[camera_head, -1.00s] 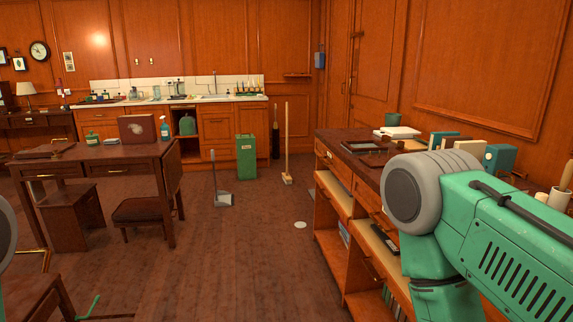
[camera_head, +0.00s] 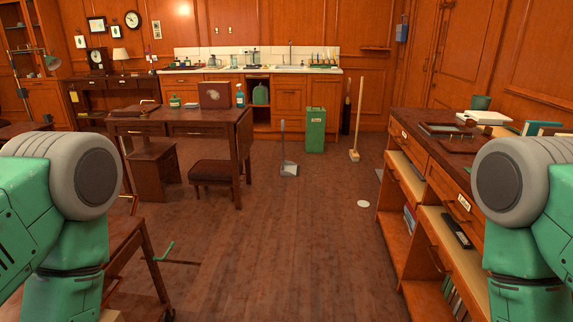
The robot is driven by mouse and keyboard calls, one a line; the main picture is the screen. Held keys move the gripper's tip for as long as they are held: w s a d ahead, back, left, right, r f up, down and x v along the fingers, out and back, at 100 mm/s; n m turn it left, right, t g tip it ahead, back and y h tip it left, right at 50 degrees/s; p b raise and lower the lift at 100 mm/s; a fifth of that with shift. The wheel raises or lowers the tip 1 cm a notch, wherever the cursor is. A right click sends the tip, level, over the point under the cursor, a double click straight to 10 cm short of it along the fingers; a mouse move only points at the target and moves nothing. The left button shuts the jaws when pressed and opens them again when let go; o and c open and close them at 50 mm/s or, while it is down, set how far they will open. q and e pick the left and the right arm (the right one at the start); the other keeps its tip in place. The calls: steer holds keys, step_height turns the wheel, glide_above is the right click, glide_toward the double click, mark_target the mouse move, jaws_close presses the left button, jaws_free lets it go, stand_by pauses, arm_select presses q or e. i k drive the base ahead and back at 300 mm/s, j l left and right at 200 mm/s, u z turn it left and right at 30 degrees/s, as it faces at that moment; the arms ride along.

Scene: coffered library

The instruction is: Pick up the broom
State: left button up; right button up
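The broom (camera_head: 356,123) appears to be the one with the long pale wooden handle. It stands upright on the floor near the back wall, right of centre, with its pale head (camera_head: 354,156) at the bottom. It is well away from me and nothing of mine touches it. My two green and grey arms show at the left and right edges of the picture. Neither gripper is in view.
A long-handled dustpan (camera_head: 288,168) and a green bin (camera_head: 315,131) stand left of the broom. A dark wooden table (camera_head: 180,121) is at left; a desk with shelves (camera_head: 402,137) is at right. A white disc (camera_head: 363,204) lies on the mostly clear floor between.

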mark_target(353, 155)
steer(key=i+z, duration=0.1)
steer(key=i, duration=4.35)
steer(key=l, duration=0.1)
